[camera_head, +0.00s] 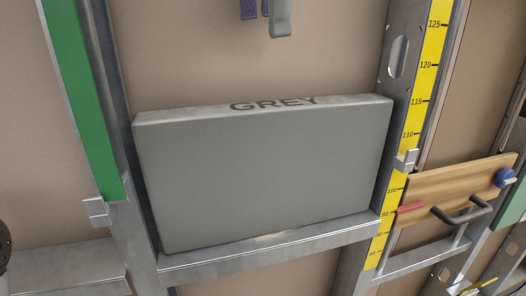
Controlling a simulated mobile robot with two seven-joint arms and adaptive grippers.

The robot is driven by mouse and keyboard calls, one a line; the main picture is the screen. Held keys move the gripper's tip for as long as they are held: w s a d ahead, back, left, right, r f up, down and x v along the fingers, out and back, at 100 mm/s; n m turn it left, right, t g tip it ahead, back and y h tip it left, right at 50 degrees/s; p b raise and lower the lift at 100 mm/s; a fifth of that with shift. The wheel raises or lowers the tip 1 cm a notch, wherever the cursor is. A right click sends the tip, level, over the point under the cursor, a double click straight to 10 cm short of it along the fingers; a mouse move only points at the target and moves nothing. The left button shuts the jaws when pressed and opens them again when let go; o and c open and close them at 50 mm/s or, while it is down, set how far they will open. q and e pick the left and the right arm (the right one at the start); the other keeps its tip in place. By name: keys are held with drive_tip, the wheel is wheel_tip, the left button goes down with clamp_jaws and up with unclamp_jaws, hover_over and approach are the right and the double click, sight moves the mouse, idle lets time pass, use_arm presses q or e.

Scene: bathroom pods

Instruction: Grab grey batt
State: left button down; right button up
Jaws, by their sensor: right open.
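The grey batt (262,172) is a thick grey slab with the word GREY on its top face. It stands upright in the bay between two metal studs, with its lower edge at a metal cross rail (270,249). My right gripper (263,13) shows only partly at the top edge, with purple and grey finger parts pointing down. It is open, above the batt and apart from it in the picture. The rest of it is out of frame. My left gripper is not in view.
The left stud carries a green strip (80,100), and a yellow measuring scale (420,95) runs along the right stud. A wooden board (450,186) with a dark handle (462,214) is at the right. The beige panel (190,50) above the batt is mostly clear.

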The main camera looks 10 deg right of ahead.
sight(278, 105)
drive_tip(key=x, duration=0.3)
drive_tip(key=s+x, duration=0.1)
drive_tip(key=x, duration=0.6)
drive_tip(key=shift+s+d+f, duration=0.15)
drive_tip(key=shift+f, duration=0.35)
